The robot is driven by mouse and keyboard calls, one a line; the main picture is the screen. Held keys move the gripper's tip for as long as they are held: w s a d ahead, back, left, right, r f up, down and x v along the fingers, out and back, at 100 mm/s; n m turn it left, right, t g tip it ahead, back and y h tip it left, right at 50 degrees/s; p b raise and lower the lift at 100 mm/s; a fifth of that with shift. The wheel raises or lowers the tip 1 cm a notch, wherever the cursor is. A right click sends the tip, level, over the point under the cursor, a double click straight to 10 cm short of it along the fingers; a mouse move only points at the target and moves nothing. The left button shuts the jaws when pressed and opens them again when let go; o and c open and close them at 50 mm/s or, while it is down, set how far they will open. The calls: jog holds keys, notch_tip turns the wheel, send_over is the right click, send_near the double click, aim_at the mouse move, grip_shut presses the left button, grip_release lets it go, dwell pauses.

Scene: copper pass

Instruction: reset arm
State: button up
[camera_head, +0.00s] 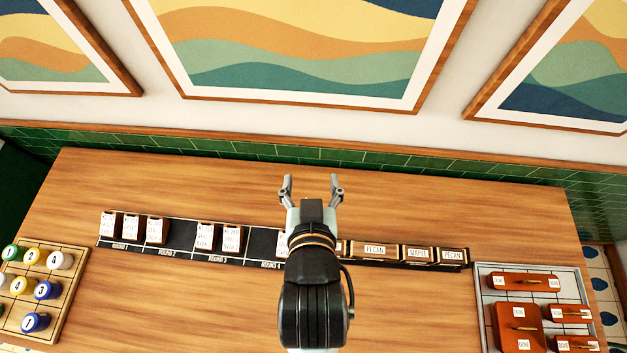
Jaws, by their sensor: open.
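My gripper (312,189) is open, with its two grey fingers spread apart and nothing between them. It hangs over the middle of the wooden table (400,205), pointing toward the back wall. My arm runs from the front edge of the view up to it. It hides part of the black rack (178,239) behind it, around the right end of the "ROUND 4" section.
The rack holds upright white-faced cards (131,226) and wooden blocks labelled pecan (375,250) and maple (418,254). A wooden tray (79,262) of numbered discs stands left. A grey tray (482,285) with brown "DONE" pieces stands right. The table behind the rack is clear.

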notch_tip(320, 180, up, 12)
jog(key=p, duration=1.2)
jog(key=shift+r, duration=0.15)
